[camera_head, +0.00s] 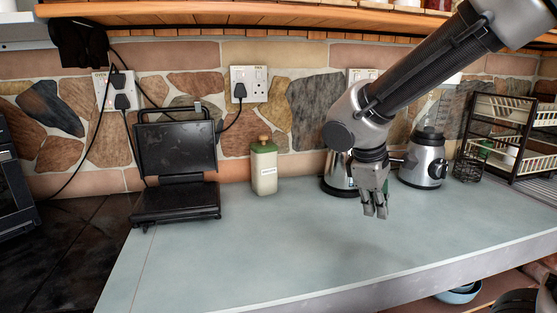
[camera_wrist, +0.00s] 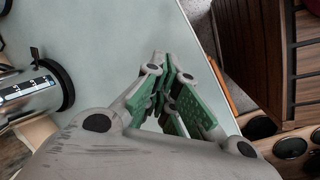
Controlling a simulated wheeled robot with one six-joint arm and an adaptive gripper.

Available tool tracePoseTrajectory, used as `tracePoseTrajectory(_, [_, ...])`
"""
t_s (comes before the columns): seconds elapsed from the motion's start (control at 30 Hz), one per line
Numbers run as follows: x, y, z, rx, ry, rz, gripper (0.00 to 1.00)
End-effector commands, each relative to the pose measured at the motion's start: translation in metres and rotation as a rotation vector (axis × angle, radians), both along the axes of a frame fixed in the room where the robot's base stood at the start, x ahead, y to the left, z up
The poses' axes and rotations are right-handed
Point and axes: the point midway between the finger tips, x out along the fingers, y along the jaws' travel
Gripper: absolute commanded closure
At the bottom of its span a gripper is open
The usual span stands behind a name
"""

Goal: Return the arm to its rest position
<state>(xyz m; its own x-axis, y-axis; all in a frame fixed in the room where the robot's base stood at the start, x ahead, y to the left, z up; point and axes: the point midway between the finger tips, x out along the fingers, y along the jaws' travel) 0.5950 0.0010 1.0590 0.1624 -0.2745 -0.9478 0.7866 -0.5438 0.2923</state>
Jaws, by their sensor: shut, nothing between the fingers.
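My gripper (camera_head: 376,212) hangs at the end of my arm, pointing down above the pale blue-green counter (camera_head: 270,255). In the wrist view, the gripper (camera_wrist: 160,75) has its green-padded fingers drawn together with nothing between them. My arm reaches in from the upper right in the head view and hides part of the kettle (camera_head: 338,180) behind it. The kettle also shows at the left of the wrist view (camera_wrist: 30,88).
A blender base (camera_head: 424,160) and a dish rack (camera_head: 505,135) stand to the right of my gripper. A green-lidded jar (camera_head: 264,168) and an open black grill (camera_head: 176,160) stand to the left. A wooden shelf (camera_head: 250,14) runs above. The front middle of the counter is clear.

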Motion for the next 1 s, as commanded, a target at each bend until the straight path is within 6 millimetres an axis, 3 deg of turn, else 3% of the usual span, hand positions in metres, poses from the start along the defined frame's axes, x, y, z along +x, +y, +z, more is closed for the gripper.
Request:
tracePoseTrajectory(0.03, [-0.021,-0.026,0.007,0.079,-0.007,-0.141,1.00])
tracePoseTrajectory(0.1, [-0.051,-0.052,0.013,0.193,-0.013,-0.323,1.00])
tracePoseTrajectory(0.2, [-0.088,-0.079,0.021,0.342,-0.052,-0.534,1.00])
tracePoseTrajectory(0.33, [-0.117,-0.109,0.036,0.468,-0.157,-0.713,1.00])
tracePoseTrajectory(0.43, [-0.128,-0.132,0.052,0.503,-0.258,-0.793,1.00])
tracePoseTrajectory(0.57, [-0.135,-0.147,0.062,0.515,-0.320,-0.853,1.00])
tracePoseTrajectory(1.0, [-0.135,-0.150,0.061,0.510,-0.322,-0.867,1.00])
